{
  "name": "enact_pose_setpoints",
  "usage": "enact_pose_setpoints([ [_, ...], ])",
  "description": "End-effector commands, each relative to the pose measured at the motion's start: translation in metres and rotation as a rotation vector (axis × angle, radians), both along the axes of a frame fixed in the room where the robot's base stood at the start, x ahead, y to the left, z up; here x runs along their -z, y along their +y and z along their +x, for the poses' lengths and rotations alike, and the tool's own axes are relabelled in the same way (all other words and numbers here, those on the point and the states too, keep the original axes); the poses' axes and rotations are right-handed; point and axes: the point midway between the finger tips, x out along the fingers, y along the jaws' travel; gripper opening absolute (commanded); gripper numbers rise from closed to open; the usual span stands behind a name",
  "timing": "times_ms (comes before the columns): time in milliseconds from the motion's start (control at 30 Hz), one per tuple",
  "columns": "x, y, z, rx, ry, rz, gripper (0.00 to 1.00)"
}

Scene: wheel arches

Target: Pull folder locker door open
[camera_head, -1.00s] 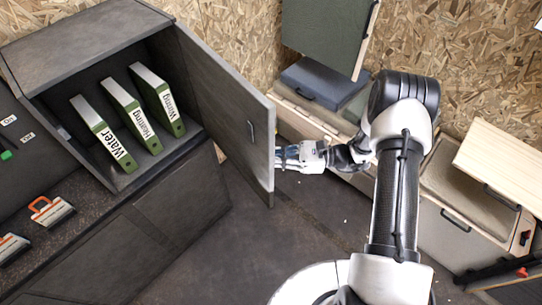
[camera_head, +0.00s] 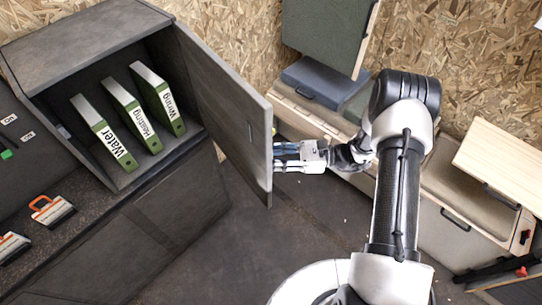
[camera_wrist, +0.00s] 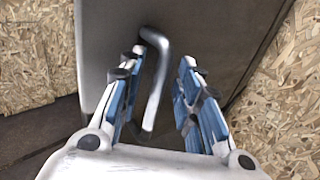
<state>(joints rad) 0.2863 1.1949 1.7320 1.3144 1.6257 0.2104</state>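The folder locker (camera_head: 85,45) is a dark grey cabinet at the upper left in the head view. Its door (camera_head: 225,105) stands wide open, swung out to the right. Three green and white folders, labelled Water (camera_head: 104,133), Heating (camera_head: 132,115) and Wiring (camera_head: 158,98), stand inside. My gripper (camera_head: 280,158) is at the door's outer edge, partly hidden by it. In the wrist view my gripper (camera_wrist: 160,82) is open, and the bent metal door handle (camera_wrist: 155,85) lies between its fingers, closer to the left finger. I cannot tell whether they touch.
A counter with orange-handled tools (camera_head: 52,210) lies left, below the locker. Open drawers and a blue-grey case (camera_head: 325,82) stand behind my arm. A chipboard wall (camera_head: 240,40) is at the back. Dark floor (camera_head: 260,240) is free below the door.

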Motion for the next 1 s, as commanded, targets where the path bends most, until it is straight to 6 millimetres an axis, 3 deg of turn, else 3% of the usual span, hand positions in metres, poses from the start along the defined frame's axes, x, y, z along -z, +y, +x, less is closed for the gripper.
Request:
enact_pose_setpoints([
  [167, 0.000, -0.023, 0.000, 0.005, 0.000, 0.001, 0.32],
  [400, 0.000, -0.075, -0.001, 0.005, -0.001, 0.000, 0.32],
  [600, 0.000, -0.107, -0.003, 0.003, 0.000, 0.000, 0.32],
  [1000, 0.000, -0.119, -0.004, 0.000, 0.001, 0.000, 0.32],
])
